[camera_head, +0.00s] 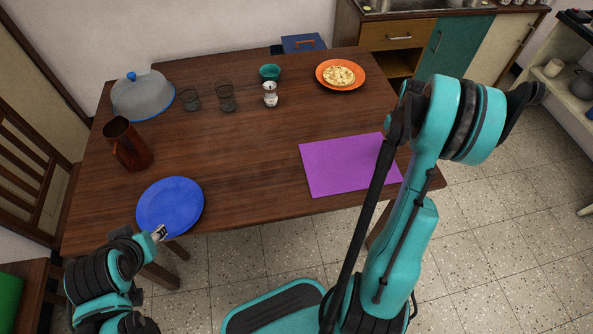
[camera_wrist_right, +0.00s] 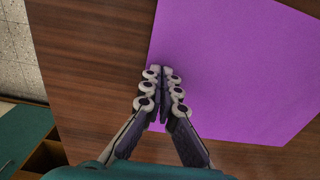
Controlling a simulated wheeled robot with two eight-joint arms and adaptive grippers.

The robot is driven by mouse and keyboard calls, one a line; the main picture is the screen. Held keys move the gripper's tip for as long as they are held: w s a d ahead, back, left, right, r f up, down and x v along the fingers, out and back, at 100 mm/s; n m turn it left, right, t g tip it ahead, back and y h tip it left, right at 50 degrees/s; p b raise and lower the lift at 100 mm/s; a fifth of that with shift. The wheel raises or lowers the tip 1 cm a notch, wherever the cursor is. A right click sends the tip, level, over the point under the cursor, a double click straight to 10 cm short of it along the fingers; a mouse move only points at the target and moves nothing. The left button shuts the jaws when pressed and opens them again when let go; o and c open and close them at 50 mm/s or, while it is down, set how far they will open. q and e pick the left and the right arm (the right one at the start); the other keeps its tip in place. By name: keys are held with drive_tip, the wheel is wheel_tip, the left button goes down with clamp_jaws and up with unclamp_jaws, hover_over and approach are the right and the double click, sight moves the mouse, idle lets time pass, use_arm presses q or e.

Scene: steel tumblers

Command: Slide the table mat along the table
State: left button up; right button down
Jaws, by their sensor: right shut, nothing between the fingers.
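The purple table mat (camera_head: 345,165) lies flat near the front right of the wooden table (camera_head: 240,150). Its right side is partly hidden behind my right arm in the head view. In the right wrist view the mat (camera_wrist_right: 240,75) fills the right of the picture. My right gripper (camera_wrist_right: 162,72) is shut and empty, its fingertips over the mat near its edge. I cannot tell whether they touch it. It is hidden in the head view. My left gripper (camera_head: 159,232) is by the front edge of the blue plate (camera_head: 170,206), and its finger state is unclear.
An orange plate with food (camera_head: 340,75), a teal bowl (camera_head: 270,72), a small shaker (camera_head: 270,95), two tumblers (camera_head: 225,97), a domed cover (camera_head: 142,97) and a brown pitcher (camera_head: 127,145) stand farther back or left. The table's middle, left of the mat, is clear.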

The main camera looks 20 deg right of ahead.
sight(399, 154)
drive_tip(key=shift+s+d, duration=0.25)
drive_tip(key=shift+d, duration=0.75)
drive_tip(key=shift+s+d, duration=0.25)
drive_tip(key=shift+d, duration=0.7)
drive_tip(key=shift+d, duration=0.15)
drive_tip(key=shift+s+d, duration=0.2)
drive_tip(key=shift+d, duration=0.55)
drive_tip(key=shift+s+d, duration=0.15)
drive_tip(key=shift+d, duration=0.65)
drive_tip(key=shift+s+d, duration=0.2)
drive_tip(key=shift+d, duration=0.55)
wheel_tip(399, 154, up, 7)
drive_tip(key=p, duration=0.4)
drive_tip(key=shift+p, duration=0.4)
